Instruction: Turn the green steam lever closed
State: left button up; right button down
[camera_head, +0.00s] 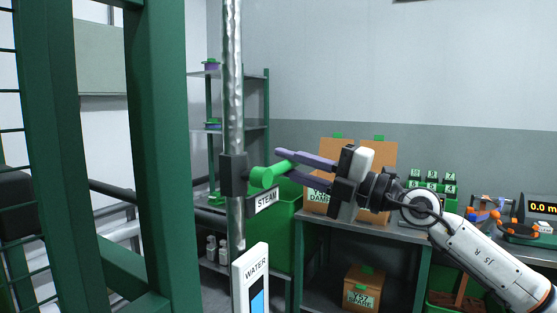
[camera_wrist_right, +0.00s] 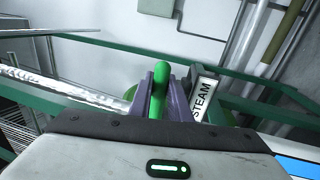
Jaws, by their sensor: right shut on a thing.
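The green steam lever (camera_head: 268,175) sticks out from a dark valve body (camera_head: 233,176) on a silvery vertical pipe (camera_head: 235,80). A white STEAM label (camera_head: 266,200) sits just below the lever. My right gripper (camera_head: 285,166) reaches in from the right with its purple fingers at the lever. In the right wrist view the green lever (camera_wrist_right: 159,88) stands between the two purple fingers (camera_wrist_right: 160,100), which are shut on it. The STEAM label (camera_wrist_right: 202,97) is close to the right finger there. My left gripper is not in view.
A green frame (camera_head: 160,150) stands close on the left. A WATER gauge (camera_head: 251,280) is below the valve. Behind are a green bin (camera_head: 284,235), shelves (camera_head: 230,130) and a table (camera_head: 375,228) with cardboard boxes (camera_head: 378,155). An orange-handled device (camera_head: 485,216) and a display (camera_head: 541,207) are at right.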

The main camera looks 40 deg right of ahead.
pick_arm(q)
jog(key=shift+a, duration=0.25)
pick_arm(e)
jog(key=shift+f+m, duration=0.35)
jog(key=shift+m, duration=0.05)
jog(key=c, duration=1.6)
grip_release()
jog(key=shift+c, duration=0.2)
pick_arm(q)
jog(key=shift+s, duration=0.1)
jog(key=b, duration=0.1)
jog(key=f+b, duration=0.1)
jog(key=b, duration=0.1)
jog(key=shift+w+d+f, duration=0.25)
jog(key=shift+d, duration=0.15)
pick_arm(e)
jog(key=v, duration=1)
jog(key=shift+s, duration=0.15)
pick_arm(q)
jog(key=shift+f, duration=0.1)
